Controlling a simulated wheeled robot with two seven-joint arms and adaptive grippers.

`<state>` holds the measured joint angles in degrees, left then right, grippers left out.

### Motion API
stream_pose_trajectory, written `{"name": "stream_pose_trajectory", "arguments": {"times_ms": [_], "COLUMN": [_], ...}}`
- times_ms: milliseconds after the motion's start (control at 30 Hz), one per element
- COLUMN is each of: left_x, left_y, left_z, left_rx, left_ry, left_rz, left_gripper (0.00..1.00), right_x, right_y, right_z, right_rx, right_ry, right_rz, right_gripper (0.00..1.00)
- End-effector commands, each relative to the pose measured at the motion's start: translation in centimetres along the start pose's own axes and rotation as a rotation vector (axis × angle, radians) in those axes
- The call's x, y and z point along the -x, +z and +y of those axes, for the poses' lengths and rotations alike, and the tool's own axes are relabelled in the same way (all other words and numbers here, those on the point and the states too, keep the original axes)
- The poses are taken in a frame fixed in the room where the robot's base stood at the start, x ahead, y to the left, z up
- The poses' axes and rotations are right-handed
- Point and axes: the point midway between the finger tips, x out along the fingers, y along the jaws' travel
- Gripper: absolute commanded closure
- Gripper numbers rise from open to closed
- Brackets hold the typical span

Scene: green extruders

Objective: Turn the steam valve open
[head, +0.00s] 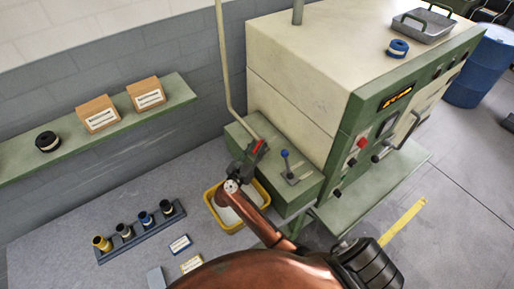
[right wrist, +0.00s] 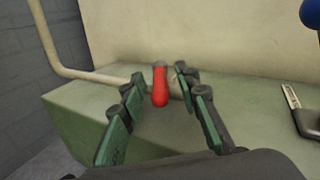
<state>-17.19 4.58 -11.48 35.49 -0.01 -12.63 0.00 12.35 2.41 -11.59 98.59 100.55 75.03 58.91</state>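The steam valve's red handle (head: 259,147) is on the low green ledge at the left side of the big cream machine, near the foot of a thin cream pipe (head: 222,60). In the right wrist view the red handle (right wrist: 160,88) points toward the camera, between the two fingers. My right gripper (head: 248,158) is at the handle; its green-padded fingers (right wrist: 158,98) are spread, with a visible gap on each side of the handle. The valve body behind the handle is partly hidden. My left gripper is not in view.
A blue-knobbed lever (head: 285,157) in a slotted plate stands just right of the valve. A yellow bin (head: 262,190) is below my right forearm. A rack of spools (head: 140,232) and small boxes lie at lower left. A green shelf (head: 70,132) runs along the wall.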

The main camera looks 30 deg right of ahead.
Motion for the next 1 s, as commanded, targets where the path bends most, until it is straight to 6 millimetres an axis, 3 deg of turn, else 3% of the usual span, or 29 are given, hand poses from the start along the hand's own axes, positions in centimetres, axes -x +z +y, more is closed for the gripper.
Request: {"name": "stream_pose_trajectory", "arguments": {"times_ms": [400,1000], "left_x": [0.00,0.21], "left_y": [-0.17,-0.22], "left_z": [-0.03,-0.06], "left_rx": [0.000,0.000], "left_ry": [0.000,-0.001], "left_rz": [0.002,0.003], "left_gripper": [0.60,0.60], "right_x": [0.05,-0.10], "right_y": [-0.02,-0.15], "right_z": [0.01,-0.37], "right_rx": [0.000,0.002], "right_ry": [0.000,0.003], "right_rz": [0.000,0.001], "right_gripper": [0.99,1.00]}}
